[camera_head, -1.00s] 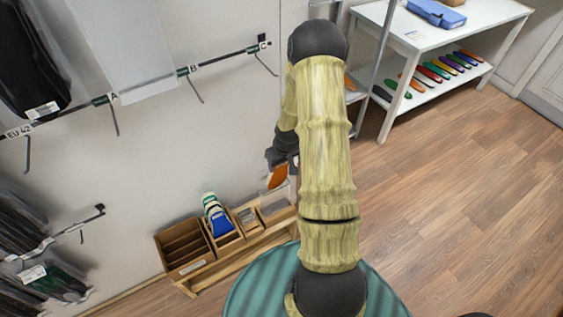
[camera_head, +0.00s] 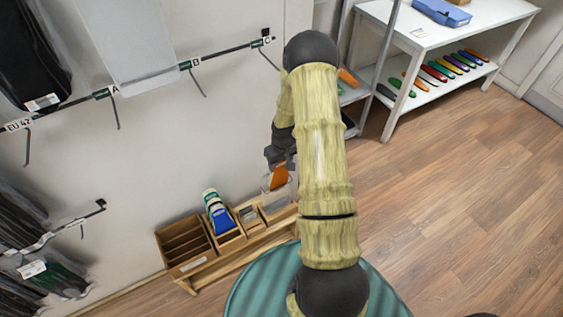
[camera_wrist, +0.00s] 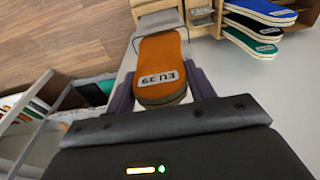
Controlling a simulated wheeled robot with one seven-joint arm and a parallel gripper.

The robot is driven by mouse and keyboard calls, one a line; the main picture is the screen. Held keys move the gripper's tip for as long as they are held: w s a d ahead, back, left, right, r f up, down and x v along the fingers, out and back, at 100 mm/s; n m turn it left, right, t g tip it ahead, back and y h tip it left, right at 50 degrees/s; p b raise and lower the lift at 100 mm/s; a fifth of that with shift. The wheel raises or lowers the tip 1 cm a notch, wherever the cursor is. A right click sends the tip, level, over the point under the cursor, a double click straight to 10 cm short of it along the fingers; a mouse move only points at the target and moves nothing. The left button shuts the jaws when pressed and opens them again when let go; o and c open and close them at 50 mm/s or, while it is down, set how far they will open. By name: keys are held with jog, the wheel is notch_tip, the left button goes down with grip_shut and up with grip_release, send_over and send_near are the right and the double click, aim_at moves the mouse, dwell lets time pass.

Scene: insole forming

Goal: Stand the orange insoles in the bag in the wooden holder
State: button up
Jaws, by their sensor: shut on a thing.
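The orange insoles (camera_head: 278,179) hang upright below my gripper (camera_head: 280,160), which is shut on their upper end. In the wrist view the insoles (camera_wrist: 160,62) bear an EU 39 label, and my gripper (camera_wrist: 162,95) grips them from both sides. A clear bag (camera_head: 277,202) stands in the right part of the wooden holder (camera_head: 200,265). The bag (camera_wrist: 158,20) shows beyond the far end of the insoles in the wrist view. The insoles overlap the bag in the picture; I cannot tell how far inside they are.
A wall rail (camera_head: 150,83) with hooks is above. A white shelf (camera_head: 437,75) with coloured insoles is at the upper right.

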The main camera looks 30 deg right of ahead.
jog(key=o, duration=1.3)
jog(key=shift+r, duration=0.1)
jog(key=r, duration=0.5)
jog(key=s+r, duration=0.1)
jog(key=r, duration=0.5)
jog(key=s+r, duration=0.1)
jog(key=r, duration=0.5)
jog(key=shift+s, duration=0.15)
jog(key=shift+t, duration=0.5)
jog(key=s+a+r+p, duration=0.1)
jog(key=s+a+r, duration=0.3)
jog(key=s+a, duration=0.1)
jog(key=s+a+r+p, duration=0.2)
jog(key=s+a+r, duration=0.2)
jog(key=s+a, duration=0.1)
jog(key=s+a+r+p, duration=0.1)
jog(key=s+a+r, duration=0.4)
jog(key=shift+s+a, duration=0.1)
jog(key=shift+s, duration=0.05)
